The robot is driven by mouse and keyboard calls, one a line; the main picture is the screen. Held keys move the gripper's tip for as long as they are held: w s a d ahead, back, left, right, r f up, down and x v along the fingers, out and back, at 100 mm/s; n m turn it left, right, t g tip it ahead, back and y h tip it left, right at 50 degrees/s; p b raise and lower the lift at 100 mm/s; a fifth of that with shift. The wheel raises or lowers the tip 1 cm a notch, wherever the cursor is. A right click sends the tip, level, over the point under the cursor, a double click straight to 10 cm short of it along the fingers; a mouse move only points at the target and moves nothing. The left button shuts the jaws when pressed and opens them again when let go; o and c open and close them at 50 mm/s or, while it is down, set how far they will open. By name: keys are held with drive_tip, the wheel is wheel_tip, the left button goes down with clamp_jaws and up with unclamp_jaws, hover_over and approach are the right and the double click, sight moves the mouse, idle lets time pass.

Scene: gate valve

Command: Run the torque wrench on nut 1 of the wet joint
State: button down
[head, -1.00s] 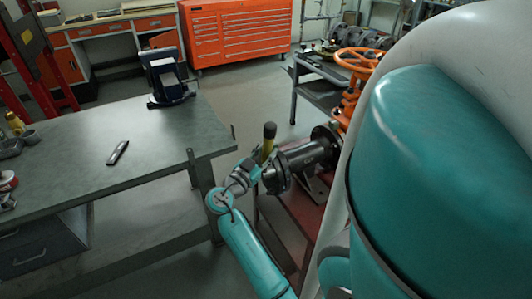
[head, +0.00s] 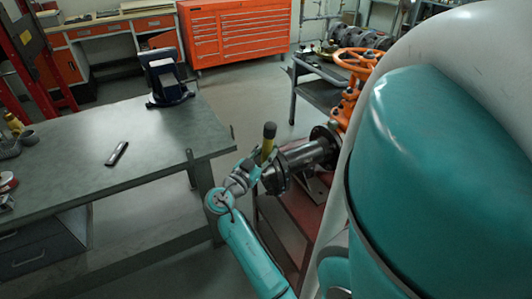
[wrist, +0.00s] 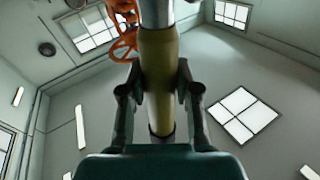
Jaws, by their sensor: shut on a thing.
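The torque wrench, with a yellow body and a dark end cap, stands slightly tilted in the head view (head: 267,144). My gripper (head: 254,167) is shut on its yellow body. In the wrist view the yellow body (wrist: 159,85) runs between both fingers, with bare metal above and below. The wrench is beside the near end of the dark flanged pipe (head: 305,154), close to its round flange (head: 276,178). The nuts are too small to tell apart. I cannot tell whether the wrench touches a nut, as its lower end is hidden.
The orange handwheel (head: 357,59) rises behind the pipe. A grey workbench (head: 80,185) at left carries a blue vise (head: 166,85) and a small dark device (head: 117,153). A dark cart (head: 325,80) stands behind, and an orange tool chest (head: 235,35) is at the back.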

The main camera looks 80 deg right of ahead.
drive_tip(key=shift+w+a+r, duration=0.1)
drive_tip(key=shift+w+a, duration=1.35)
drive_tip(key=shift+w, duration=0.3)
